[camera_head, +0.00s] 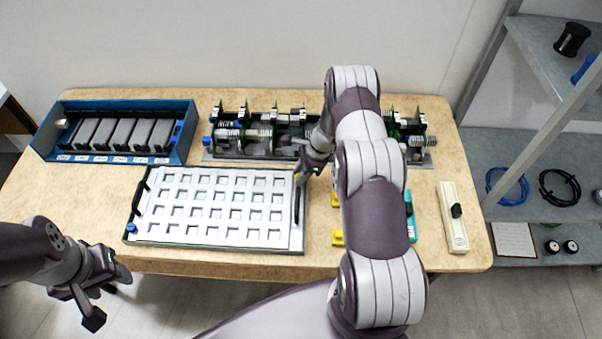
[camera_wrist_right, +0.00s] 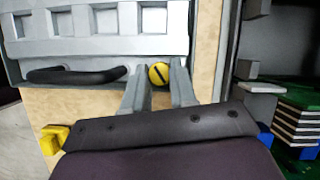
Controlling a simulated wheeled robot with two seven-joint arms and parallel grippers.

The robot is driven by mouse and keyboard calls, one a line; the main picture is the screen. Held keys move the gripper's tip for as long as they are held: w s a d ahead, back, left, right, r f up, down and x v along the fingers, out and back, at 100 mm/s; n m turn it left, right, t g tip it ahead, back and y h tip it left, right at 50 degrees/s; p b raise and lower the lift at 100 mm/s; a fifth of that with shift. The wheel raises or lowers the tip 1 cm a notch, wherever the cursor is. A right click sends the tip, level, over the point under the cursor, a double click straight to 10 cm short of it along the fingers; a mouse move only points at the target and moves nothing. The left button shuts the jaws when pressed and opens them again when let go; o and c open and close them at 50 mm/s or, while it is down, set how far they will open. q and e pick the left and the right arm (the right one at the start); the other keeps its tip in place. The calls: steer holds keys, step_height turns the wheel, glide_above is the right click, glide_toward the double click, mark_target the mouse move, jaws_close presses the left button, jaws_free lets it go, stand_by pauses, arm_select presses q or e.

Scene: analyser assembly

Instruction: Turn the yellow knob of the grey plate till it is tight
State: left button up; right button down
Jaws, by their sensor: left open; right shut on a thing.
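The grey plate (camera_head: 210,238) with rows of square pockets lies flat on the table. Its yellow knob (camera_wrist_right: 159,74) has a dark slot across it and sits at the plate's edge, beside the black handle (camera_wrist_right: 76,74). My right gripper (camera_wrist_right: 159,88) is shut on the yellow knob, with one finger on each side of it. In the head view my right gripper (camera_head: 303,176) is at the plate's far right corner, and the knob is mostly hidden there. My left gripper (camera_head: 103,298) is open and empty, off the table's front edge at the left.
A blue tray (camera_head: 187,132) with several grey blocks stands at the back left. A mechanical assembly (camera_head: 240,140) with green boards stands behind the plate. Yellow parts (camera_head: 338,238), a teal part (camera_head: 411,215) and a cream bar (camera_head: 452,225) lie on the right. My right arm hides some table.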

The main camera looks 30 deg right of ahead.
steer(key=m+t+b, duration=0.1)
steer(key=m+b, duration=0.1)
steer(key=m, duration=0.1)
steer(key=shift+f+m+h, duration=0.15)
steer(key=shift+m+h, duration=0.25)
steer(key=shift+s+a+m+t+h+b, duration=0.1)
steer(key=shift+m+t+h+b, duration=0.35)
steer(key=shift+m+b, duration=0.9)
steer(key=shift+r, duration=0.2)
steer(key=c, duration=1.2)
jaws_free()
steer(key=shift+o, duration=0.2)
steer(key=v, duration=1.2)
steer(key=shift+s+r+p, duration=0.2)
steer(key=shift+r+p, duration=0.1)
steer(key=shift+p, duration=0.15)
